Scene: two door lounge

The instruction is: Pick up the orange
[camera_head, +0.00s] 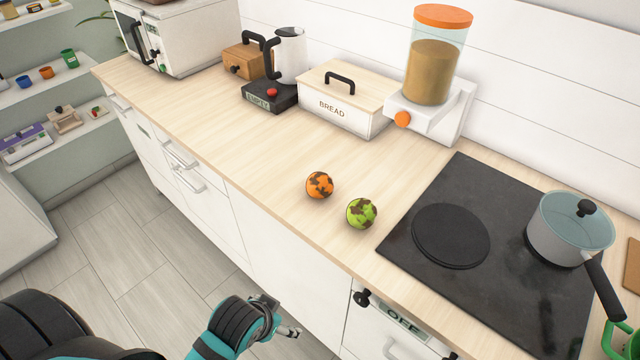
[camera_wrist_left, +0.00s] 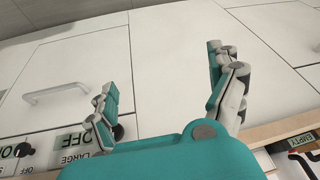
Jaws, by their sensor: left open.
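The orange (camera_head: 320,185), a round fruit with dark patches, rests on the wooden countertop (camera_head: 240,150) near its front edge. My left gripper (camera_head: 283,318) is low in front of the white cabinet doors, below the counter top and apart from the orange. In the left wrist view my left gripper (camera_wrist_left: 162,68) is open with nothing between its fingers, facing plain cabinet fronts. The orange does not show in the wrist view. My right gripper is not in view.
A green, dark-patched fruit (camera_head: 361,213) sits close to the right of the orange. A black cooktop (camera_head: 450,235) with a pot (camera_head: 570,230) lies further right. Behind stand a bread box (camera_head: 340,105), a dispenser (camera_head: 432,70) and a kettle (camera_head: 290,55). The counter left of the orange is clear.

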